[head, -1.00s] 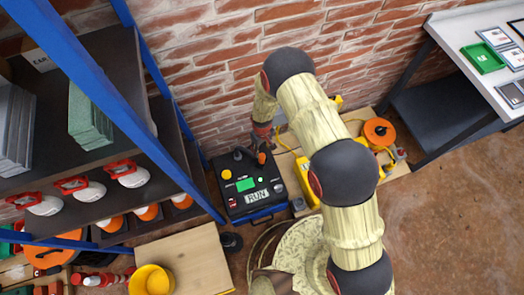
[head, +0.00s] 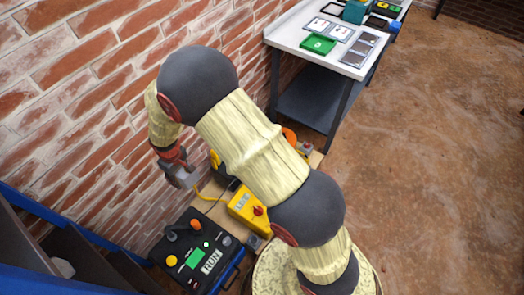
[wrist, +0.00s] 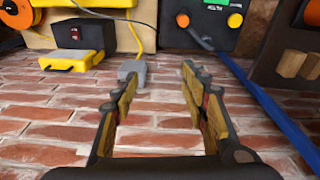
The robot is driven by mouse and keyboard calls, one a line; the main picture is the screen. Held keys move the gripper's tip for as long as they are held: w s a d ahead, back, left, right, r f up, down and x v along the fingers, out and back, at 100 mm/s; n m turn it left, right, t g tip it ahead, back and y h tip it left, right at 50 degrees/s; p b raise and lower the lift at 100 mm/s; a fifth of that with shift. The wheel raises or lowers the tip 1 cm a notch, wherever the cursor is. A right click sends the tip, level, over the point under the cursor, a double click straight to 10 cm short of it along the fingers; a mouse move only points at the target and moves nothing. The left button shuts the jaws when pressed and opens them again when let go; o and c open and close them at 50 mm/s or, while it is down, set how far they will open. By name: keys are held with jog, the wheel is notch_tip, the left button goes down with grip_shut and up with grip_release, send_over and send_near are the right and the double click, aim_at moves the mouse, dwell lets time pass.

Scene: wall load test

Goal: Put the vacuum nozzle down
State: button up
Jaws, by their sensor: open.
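My gripper (wrist: 158,88) is open, with only brick wall showing between its fingers in the wrist view. In the head view my gripper (head: 180,174) is by the brick wall, above the black RUN box (head: 232,272). A dark grey curved piece (wrist: 198,38), perhaps the vacuum nozzle, lies at the RUN box beside its orange knob; I cannot tell for sure. It is beyond my fingers and apart from them. A grey block (wrist: 131,69) on a yellow cable is just past my left fingertip; I cannot tell if they touch.
A yellow box (head: 246,208) with a red knob stands beside the RUN box. The blue shelf post (wrist: 272,110) runs close on the right in the wrist view. A white-topped bench (head: 290,38) stands at the back right. The brown floor in front of it is clear.

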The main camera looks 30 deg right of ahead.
jog(key=s+d+r+m+t, duration=0.1)
jog(key=s+d+r, duration=0.25)
jog(key=r, duration=0.55)
jog(key=s+d+r+m, duration=0.15)
jog(key=d+r, duration=0.25)
jog(key=r, duration=0.4)
jog(key=s+d+r+m+t, duration=0.1)
jog(key=s+d+r, duration=0.25)
jog(key=r, duration=0.55)
jog(key=s+d+r+m+t, duration=0.1)
jog(key=s+d+r, duration=0.3)
jog(key=s, duration=0.5)
jog(key=s+d+r+m+t, duration=0.1)
jog(key=s+d+r+m, duration=0.1)
jog(key=s+d+r, duration=0.3)
jog(key=s+r, duration=0.1)
jog(key=s, duration=0.3)
jog(key=shift+s, duration=0.35)
jog(key=shift+a, duration=0.1)
